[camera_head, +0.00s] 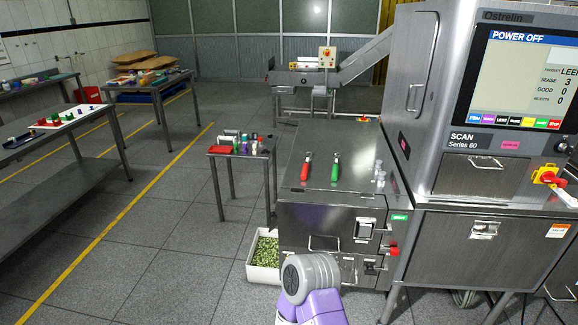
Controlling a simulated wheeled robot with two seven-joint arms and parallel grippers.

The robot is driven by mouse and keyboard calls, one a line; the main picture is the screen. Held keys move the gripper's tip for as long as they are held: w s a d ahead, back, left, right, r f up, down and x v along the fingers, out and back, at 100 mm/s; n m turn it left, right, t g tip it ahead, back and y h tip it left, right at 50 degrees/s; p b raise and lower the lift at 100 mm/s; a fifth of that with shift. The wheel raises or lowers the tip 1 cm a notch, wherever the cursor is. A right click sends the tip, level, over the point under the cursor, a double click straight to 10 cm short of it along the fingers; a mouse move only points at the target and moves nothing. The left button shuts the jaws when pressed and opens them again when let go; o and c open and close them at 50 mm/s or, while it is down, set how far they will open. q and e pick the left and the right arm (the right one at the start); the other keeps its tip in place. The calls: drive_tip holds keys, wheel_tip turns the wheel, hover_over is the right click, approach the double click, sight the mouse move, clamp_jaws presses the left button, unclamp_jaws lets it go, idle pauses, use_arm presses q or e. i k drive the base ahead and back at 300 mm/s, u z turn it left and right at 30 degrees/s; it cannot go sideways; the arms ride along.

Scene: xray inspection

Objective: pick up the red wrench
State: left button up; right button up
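The red wrench (306,167) lies on the flat steel top (330,195) of the low cabinet in the middle of the camera_head view. Its red handle points toward me and its metal head points away. A green wrench (335,168) lies just to its right, apart from it and roughly parallel. A grey and purple link of my own arm shows at the bottom centre, in front of the cabinet. Neither of my grippers is in view, and nothing touches the red wrench.
Small clear items (380,175) stand at the right of the steel top. The tall inspection machine (480,150) rises on the right. A small side table (240,153) with bottles and a red box stands left. A white bin (263,262) sits on the floor. The floor at left is open.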

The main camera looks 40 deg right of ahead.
sight(305, 175)
drive_tip(key=i, duration=2.95)
drive_tip(key=z, duration=3.75)
drive_tip(key=i, duration=0.5)
drive_tip(key=u, duration=0.1)
